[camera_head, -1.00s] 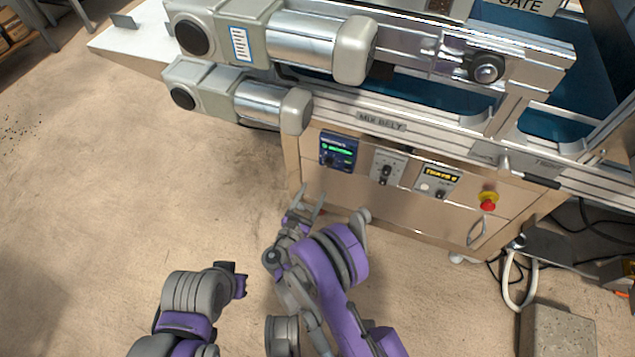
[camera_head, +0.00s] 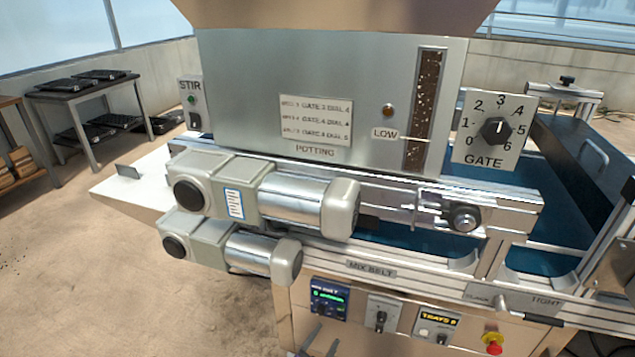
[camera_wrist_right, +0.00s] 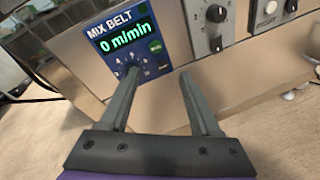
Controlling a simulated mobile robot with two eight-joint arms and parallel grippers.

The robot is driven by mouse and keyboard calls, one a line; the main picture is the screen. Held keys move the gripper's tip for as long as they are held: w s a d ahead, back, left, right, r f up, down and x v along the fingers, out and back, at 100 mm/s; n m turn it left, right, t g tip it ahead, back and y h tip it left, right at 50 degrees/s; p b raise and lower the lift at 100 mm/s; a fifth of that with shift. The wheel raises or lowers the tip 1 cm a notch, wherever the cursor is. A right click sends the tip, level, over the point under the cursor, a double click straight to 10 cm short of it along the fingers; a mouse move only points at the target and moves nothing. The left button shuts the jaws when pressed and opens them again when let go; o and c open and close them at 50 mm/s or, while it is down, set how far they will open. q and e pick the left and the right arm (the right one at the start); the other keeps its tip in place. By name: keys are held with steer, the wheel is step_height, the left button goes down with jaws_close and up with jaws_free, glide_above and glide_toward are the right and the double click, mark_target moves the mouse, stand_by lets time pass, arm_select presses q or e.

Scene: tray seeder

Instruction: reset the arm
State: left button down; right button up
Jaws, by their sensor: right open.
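My right gripper (camera_head: 322,342) shows only as fingertips at the bottom edge of the head view, in front of the machine's lower panel. In the right wrist view the right gripper (camera_wrist_right: 160,95) is open, its two fingers apart with nothing between them. The fingers point at the blue MIX BELT display (camera_wrist_right: 125,50), which reads 0 m/min. They appear in front of the panel; I cannot tell whether they touch it. My left gripper is out of view.
The panel also holds a black switch knob (camera_head: 381,318), a TRAYS counter (camera_head: 436,325) and a red stop button (camera_head: 492,339). Above are two motors (camera_head: 295,203) (camera_head: 262,256) and the GATE dial (camera_head: 496,131). Open floor (camera_head: 90,270) lies to the left.

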steer(key=s+d+r+m+g+y, duration=0.1)
steer(key=s+d+r+m+g, duration=0.25)
steer(key=s+d+m, duration=0.35)
steer(key=s+d+r+m+g, duration=0.25)
steer(key=d+r+m, duration=0.25)
steer(key=d, duration=0.3)
steer(key=s+d+r+m+g+y, duration=0.1)
steer(key=s+m+g+y, duration=0.15)
steer(key=s+m, duration=0.6)
steer(key=s+r+m+g+y, duration=0.15)
steer(key=s+m+y, duration=0.3)
steer(key=s, duration=0.75)
arm_select(q)
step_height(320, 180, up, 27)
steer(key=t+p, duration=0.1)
steer(key=p, duration=2.3)
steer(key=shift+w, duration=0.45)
arm_select(e)
step_height(320, 180, up, 27)
steer(key=w+t+h, duration=0.1)
steer(key=shift+m+t, duration=0.3)
steer(key=shift+s+r, duration=0.1)
steer(key=shift+c, duration=0.9)
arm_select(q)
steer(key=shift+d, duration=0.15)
arm_select(e)
steer(key=shift+s+d, duration=0.1)
steer(key=shift+c, duration=0.2)
